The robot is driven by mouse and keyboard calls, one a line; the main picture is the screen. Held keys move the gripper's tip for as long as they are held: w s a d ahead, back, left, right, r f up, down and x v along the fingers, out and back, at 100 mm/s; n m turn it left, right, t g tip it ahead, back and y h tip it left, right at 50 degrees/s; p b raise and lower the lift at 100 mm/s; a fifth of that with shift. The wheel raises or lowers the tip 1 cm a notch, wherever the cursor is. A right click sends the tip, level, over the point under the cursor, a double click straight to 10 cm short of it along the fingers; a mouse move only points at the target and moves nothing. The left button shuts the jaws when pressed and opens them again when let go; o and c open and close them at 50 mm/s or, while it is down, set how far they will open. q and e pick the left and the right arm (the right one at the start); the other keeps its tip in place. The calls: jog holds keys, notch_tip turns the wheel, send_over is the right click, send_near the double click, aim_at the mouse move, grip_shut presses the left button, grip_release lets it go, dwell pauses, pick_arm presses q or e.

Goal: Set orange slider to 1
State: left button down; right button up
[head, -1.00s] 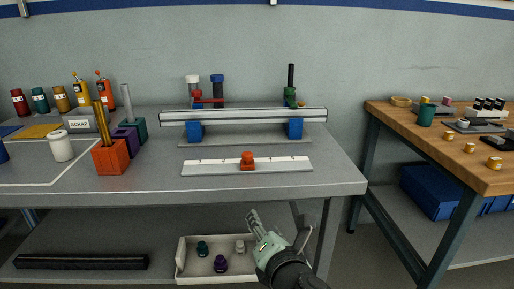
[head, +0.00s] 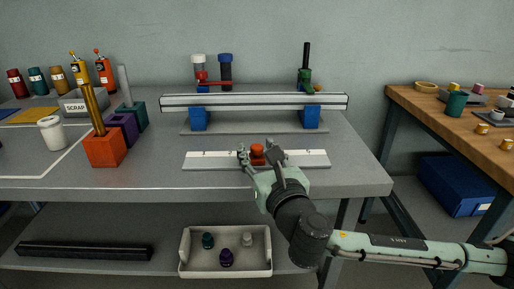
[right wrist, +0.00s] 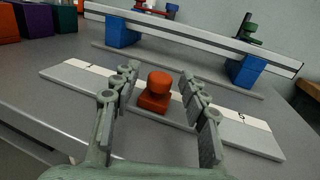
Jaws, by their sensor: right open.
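The orange slider (head: 257,151) has a round knob on a square block. It sits near the middle of a grey rail with a white scale strip (head: 310,159) on the grey table. In the right wrist view the slider (right wrist: 157,90) stands between the two fingers of my right gripper (right wrist: 160,88), with a gap on each side. My right gripper (head: 258,154) is open and reaches over the front of the rail. My left gripper is not in view.
Behind the rail a long white beam (head: 270,102) rests on blue blocks (head: 199,118). Orange (head: 104,150), purple and teal blocks stand at left. A tray (head: 184,262) with small knobs sits on the lower shelf. The table is clear on both sides of the rail.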

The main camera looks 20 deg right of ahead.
jog(key=shift+w, duration=0.4)
grip_shut()
